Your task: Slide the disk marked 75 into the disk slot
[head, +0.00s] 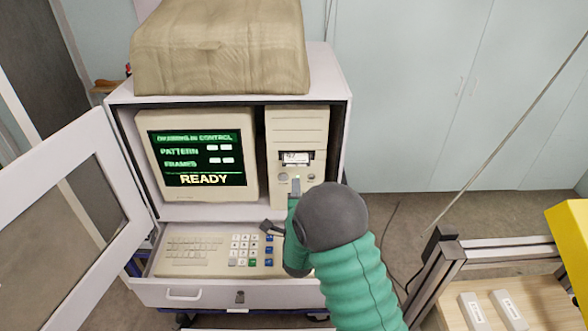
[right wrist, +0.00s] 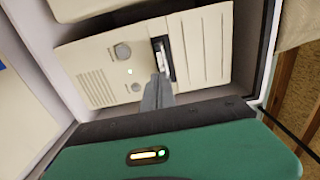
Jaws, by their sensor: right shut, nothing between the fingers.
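A disk (head: 296,158) with a white label sits in the disk slot of the beige computer unit (head: 297,127); its edge shows at the opening. The label's number is too small to read for certain. In the right wrist view the disk (right wrist: 162,60) shows as a pale edge in the dark slot (right wrist: 168,73). My right gripper (head: 295,184) is shut and empty just below the slot, its fingertips pointing at the disk. In the right wrist view the closed fingertips (right wrist: 158,84) are close to the disk's edge; I cannot tell whether they touch. My left gripper is not in view.
The monitor (head: 202,155) reads READY. A keyboard (head: 215,250) lies on the pulled-out drawer below. The open cabinet door (head: 55,205) stands at left. Two pale labelled pieces (head: 474,311) lie on a wooden surface at lower right. A cloth-covered block (head: 220,50) tops the cabinet.

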